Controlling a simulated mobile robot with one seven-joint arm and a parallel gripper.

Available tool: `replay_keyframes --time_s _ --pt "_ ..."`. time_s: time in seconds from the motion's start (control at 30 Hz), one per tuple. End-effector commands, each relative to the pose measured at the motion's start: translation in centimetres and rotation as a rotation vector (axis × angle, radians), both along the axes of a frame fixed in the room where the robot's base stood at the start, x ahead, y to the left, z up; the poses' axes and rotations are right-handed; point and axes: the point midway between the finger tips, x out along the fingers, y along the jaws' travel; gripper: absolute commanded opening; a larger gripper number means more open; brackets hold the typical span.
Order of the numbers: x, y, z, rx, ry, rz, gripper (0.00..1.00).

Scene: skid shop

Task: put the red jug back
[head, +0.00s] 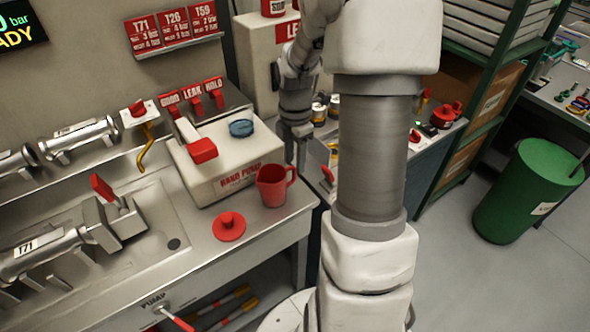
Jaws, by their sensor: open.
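The red jug (271,187) stands upright on the metal counter (262,222), at its right end in front of the white hand pump box (222,160). Its handle points right. My gripper (297,152) hangs behind and a little right of the jug in the picture, near the right side of the pump box. It is open, and I see nothing held in it. The fingertips are small and partly hard to make out. My arm column hides part of the bench to the right.
A red disc with a knob (229,227) lies on the counter left of the jug. A sink (150,232) with a clamped pipe fitting (112,218) is further left. A second bench (425,148) and a green bin (530,190) stand at right.

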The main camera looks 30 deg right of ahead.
Motion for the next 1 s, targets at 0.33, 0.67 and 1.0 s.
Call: replay_keyframes --time_s 0.33,0.67,1.0 --pt "0.0 0.0 4.8 0.000 -0.001 0.001 0.43" --pt "0.0 0.0 5.0 0.001 0.001 0.001 0.43" --pt "-0.3 0.4 5.5 -0.005 0.002 -0.014 0.43"
